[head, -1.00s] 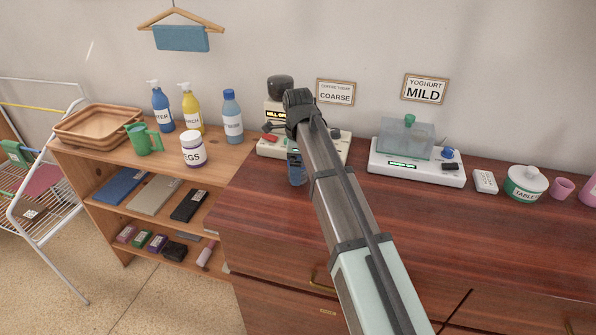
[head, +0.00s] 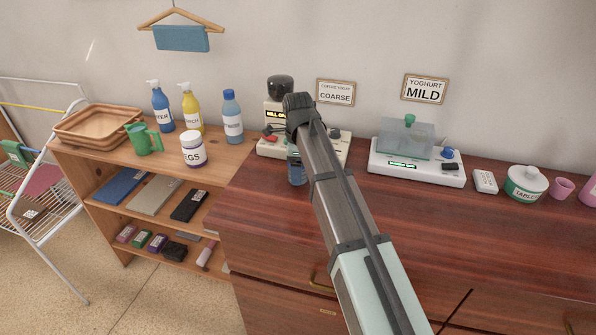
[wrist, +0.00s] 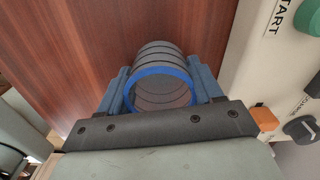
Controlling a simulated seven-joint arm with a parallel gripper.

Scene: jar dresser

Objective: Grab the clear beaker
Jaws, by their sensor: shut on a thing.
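The clear beaker (wrist: 160,88) has a blue rim and dark bands around its wall. In the wrist view it sits between the two blue-grey fingers of my gripper (wrist: 161,82), which is shut on it from both sides. I look into its open mouth, and it seems empty. In the head view a banded, bluish cylinder, which looks like the same beaker (head: 296,169), shows just left of my arm, at the front of the white machine on the dresser. My arm hides part of it, and the fingers are hard to make out there.
The white machine (head: 267,149) with knobs and a dark top stands close behind the beaker. A white yoghurt machine (head: 415,172) with a clear cover stands to the right. The red-brown dresser top (head: 262,190) is bare in front. A lower wooden shelf (head: 120,160) holds bottles at left.

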